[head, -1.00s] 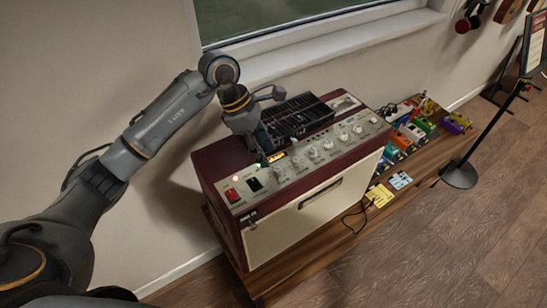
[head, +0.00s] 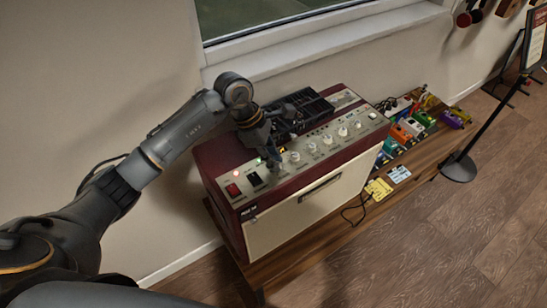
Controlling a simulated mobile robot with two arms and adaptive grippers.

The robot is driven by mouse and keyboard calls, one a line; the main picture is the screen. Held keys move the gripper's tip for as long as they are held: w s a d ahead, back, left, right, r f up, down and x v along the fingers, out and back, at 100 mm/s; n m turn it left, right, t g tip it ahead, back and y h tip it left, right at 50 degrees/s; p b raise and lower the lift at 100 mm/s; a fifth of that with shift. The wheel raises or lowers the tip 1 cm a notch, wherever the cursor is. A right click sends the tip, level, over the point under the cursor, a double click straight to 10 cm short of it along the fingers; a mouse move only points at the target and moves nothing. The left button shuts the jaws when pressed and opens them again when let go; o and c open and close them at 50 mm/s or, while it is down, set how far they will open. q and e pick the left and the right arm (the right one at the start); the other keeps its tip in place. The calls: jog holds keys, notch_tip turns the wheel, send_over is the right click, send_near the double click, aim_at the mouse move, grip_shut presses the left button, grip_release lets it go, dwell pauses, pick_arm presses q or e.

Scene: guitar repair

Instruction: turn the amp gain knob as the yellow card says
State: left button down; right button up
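The amp (head: 310,205) is a dark red cabinet with a cream front and a metal control panel on top. A row of pale knobs runs along the panel, one (head: 312,148) near its middle. Labels are too small to read, so I cannot tell which is the gain knob. My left gripper (head: 273,158) points down at the left part of the row, hiding some of the panel. I cannot tell whether it touches a knob or how far its fingers are apart. The yellow card (head: 378,190) lies on the wooden bench right of the amp; its writing is unreadable. My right gripper is not in view.
A red switch (head: 233,190) and a glowing red light sit at the panel's left end. A black slotted grille (head: 300,108) is behind the knobs. A pale blue card (head: 399,174) and colourful pedals (head: 415,128) are on the bench (head: 290,262). A black stand (head: 460,168) is at right.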

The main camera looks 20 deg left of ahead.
pick_arm(q)
jog(key=n+b, duration=0.1)
jog(key=n, duration=0.1)
jog(key=n+t+b, duration=0.1)
jog(key=n+b, duration=0.1)
jog(key=shift+s+f+y+b, duration=0.2)
jog(key=shift+y+b, duration=0.1)
jog(key=shift+y, duration=0.1)
jog(key=n+t+b, duration=0.1)
jog(key=n, duration=0.1)
jog(key=n+b, duration=0.2)
jog(key=shift+s+d+t+y, duration=0.1)
jog(key=shift+d+t+y, duration=0.1)
jog(key=shift+t+y, duration=0.2)
jog(key=shift+s+d+r+n+t+y+b, duration=0.15)
jog(key=shift+n+y+b, duration=0.15)
jog(key=shift+n+b, duration=0.5)
jog(key=shift+w+a+n+t+y+b, duration=0.15)
jog(key=shift+n+y+b, duration=0.25)
jog(key=shift+n, duration=0.6)
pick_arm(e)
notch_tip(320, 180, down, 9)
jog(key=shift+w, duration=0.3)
pick_arm(q)
jog(key=shift+s+d, duration=0.1)
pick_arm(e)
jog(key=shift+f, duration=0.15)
pick_arm(q)
jog(key=c, duration=1.2)
grip_release()
